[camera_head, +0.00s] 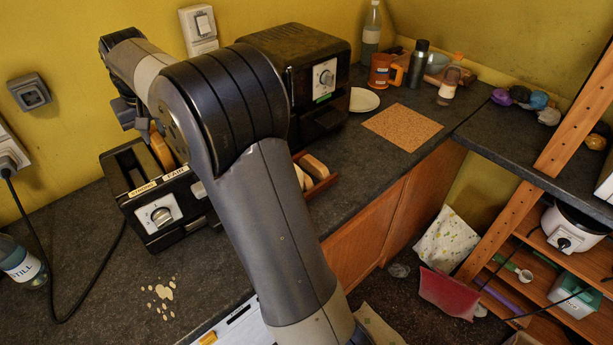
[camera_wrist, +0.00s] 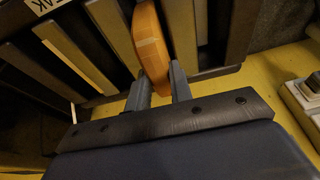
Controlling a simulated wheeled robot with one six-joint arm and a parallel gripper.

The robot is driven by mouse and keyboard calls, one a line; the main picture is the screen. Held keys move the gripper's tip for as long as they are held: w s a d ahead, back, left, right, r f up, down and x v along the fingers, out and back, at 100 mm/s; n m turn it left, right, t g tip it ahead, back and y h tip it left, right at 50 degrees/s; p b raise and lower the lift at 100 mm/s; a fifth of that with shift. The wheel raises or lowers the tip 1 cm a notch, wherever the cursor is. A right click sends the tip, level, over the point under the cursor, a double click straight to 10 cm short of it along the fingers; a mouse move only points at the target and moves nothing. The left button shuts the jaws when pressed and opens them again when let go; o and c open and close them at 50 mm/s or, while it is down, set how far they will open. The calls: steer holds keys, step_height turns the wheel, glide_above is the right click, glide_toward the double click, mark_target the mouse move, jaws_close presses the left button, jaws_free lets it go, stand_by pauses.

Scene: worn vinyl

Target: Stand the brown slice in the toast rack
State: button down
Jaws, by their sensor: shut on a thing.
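The brown slice (camera_wrist: 152,45) is orange-brown and stands on edge between the fingers of my gripper (camera_wrist: 160,90) in the wrist view. My gripper is shut on it. In the head view the slice (camera_head: 162,152) is upright at the black toaster (camera_head: 150,238), at its slots; its lower end is hidden, so I cannot tell how deep it sits. The toaster has labels, including STRONG and FAIR, and a dial. What looks like the toast rack (camera_head: 327,185), brown, is right of the toaster with pale slices (camera_head: 315,166) in it. My arm hides part of it.
A black oven-like box (camera_head: 298,55) stands behind my arm. A white plate (camera_head: 364,100), a cork mat (camera_head: 402,127) and an orange mug (camera_head: 382,70) are on the counter to the right. A bottle (camera_head: 22,262) and a cable lie left. The cork mat is bare.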

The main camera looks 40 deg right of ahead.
steer(key=shift+r+p, duration=3.1)
steer(key=shift+r, duration=1.2)
